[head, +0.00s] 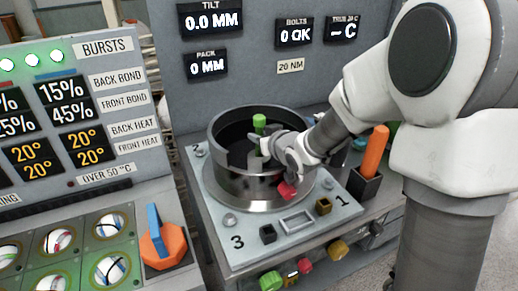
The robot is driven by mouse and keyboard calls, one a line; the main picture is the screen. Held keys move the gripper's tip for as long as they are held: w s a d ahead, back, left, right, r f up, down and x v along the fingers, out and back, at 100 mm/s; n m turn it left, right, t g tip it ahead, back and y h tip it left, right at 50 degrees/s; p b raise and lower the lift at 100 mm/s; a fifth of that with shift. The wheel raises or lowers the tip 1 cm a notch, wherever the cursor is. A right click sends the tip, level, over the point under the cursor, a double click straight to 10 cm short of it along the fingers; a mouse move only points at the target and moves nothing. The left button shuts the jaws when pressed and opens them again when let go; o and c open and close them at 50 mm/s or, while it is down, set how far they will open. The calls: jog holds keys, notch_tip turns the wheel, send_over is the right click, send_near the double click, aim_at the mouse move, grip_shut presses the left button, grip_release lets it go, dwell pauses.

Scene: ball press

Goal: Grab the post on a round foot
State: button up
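A small green-topped post (259,121) stands up inside the round metal pot (245,186) in the head view. It may be the post of the task; its lower part and any round foot are hidden by my gripper and the pot wall. My gripper (258,143) reaches over the pot's right rim, and its pale fingers are right at the post, just below the green top. The fingers are small and partly hidden, so I cannot tell whether they are closed on it.
The pot sits on a grey plate (225,232) with bolts and small square sockets. An orange handle (375,150) stands in a dark holder at the right. A panel with an orange-and-blue knob (163,246) is at the left. Several coloured knobs line the front below the plate.

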grip_shut()
